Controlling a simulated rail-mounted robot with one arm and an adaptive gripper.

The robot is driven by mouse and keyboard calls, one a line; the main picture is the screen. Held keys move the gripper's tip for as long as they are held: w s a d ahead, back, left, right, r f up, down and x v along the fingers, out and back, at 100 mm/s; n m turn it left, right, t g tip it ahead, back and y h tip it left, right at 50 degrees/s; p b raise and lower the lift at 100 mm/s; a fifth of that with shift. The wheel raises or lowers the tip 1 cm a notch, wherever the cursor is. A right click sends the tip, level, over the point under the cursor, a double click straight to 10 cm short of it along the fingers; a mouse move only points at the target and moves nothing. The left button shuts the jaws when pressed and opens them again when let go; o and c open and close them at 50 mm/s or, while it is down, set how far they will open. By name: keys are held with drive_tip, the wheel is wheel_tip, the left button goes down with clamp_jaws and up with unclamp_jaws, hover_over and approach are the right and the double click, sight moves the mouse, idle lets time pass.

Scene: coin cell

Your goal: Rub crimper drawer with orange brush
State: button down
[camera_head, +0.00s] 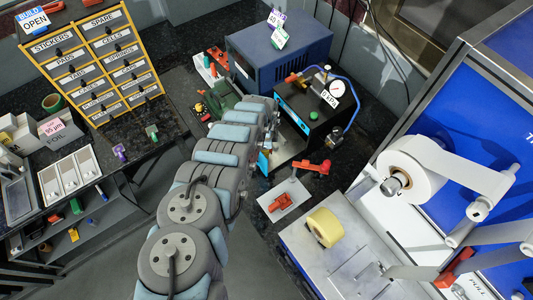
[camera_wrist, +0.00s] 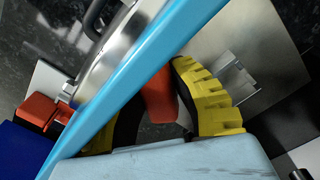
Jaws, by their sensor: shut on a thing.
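In the wrist view my gripper (camera_wrist: 163,112) has its yellow ribbed fingers closed on either side of an orange piece, which I take to be the orange brush (camera_wrist: 159,96). Its bristles are not visible. A light blue bar crosses in front and hides part of the grip. In the head view what looks like the crimper is a black box (camera_head: 314,133) with a green button and a gauge. My arm reaches its left front side and hides the gripper there. I cannot clearly make out the crimper drawer or whether the brush touches it.
A blue box (camera_head: 282,55) stands behind. Red-orange clamp-like parts (camera_head: 314,167) and a white plate (camera_head: 285,197) lie in front of the black box. A yellow tape roll (camera_head: 325,227) is on the metal bench at lower right. A labelled drawer rack (camera_head: 95,65) stands at left.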

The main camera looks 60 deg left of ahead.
drive_tip(key=shift+s+a+f+b, duration=0.1)
drive_tip(key=shift+s+a+b, duration=0.2)
drive_tip(key=shift+a, duration=0.25)
drive_tip(key=shift+s+a+f+b, duration=0.15)
drive_tip(key=shift+a+b, duration=0.1)
drive_tip(key=shift+a, duration=0.3)
drive_tip(key=shift+s+a+r+b, duration=0.1)
drive_tip(key=shift+a+r+b, duration=0.2)
drive_tip(key=shift+a, duration=0.1)
drive_tip(key=shift+a+f+b, duration=0.15)
drive_tip(key=shift+a+b, duration=0.5)
drive_tip(key=shift+b, duration=0.2)
drive_tip(key=a+b, duration=0.2)
drive_tip(key=b, duration=0.1)
drive_tip(key=shift+s+a+r, duration=0.1)
drive_tip(key=shift+a+r, duration=0.05)
drive_tip(key=shift+r, duration=0.15)
wheel_tip(320, 180, up, 6)
drive_tip(key=p, duration=0.5)
drive_tip(key=shift+p, duration=0.4)
drive_tip(key=shift+r, duration=0.1)
